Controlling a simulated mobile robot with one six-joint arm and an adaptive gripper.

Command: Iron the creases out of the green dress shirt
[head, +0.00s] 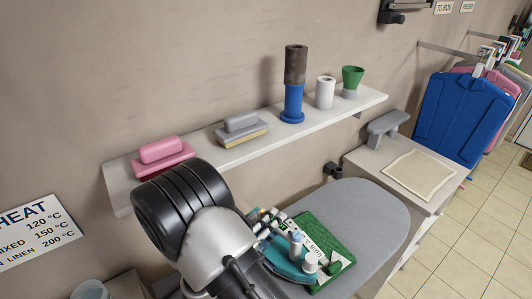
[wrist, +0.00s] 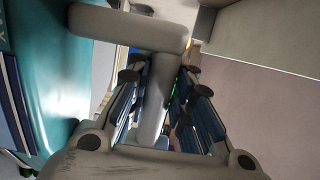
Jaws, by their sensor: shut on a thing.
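The green shirt (head: 322,236) lies on the grey ironing board (head: 375,225), with a white lettered patch on it. Creases are too small to make out. A teal iron-like body (head: 290,268) is over its near part, among parts of my arm. I cannot tell whether it touches the shirt. In the wrist view, my gripper (wrist: 157,115) is shut on a grey handle (wrist: 152,105) with a crossbar. A large teal surface (wrist: 45,70) shows beside it at the left. My arm hides part of the board and shirt in the head view.
A wall shelf (head: 225,170) carries a pink block, a grey block, a blue-and-brown cylinder, a white cylinder and a green cup. A side table (head: 440,190) bears a beige cloth and a grey stand. A blue garment (head: 462,115) hangs at right. The board's right end is clear.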

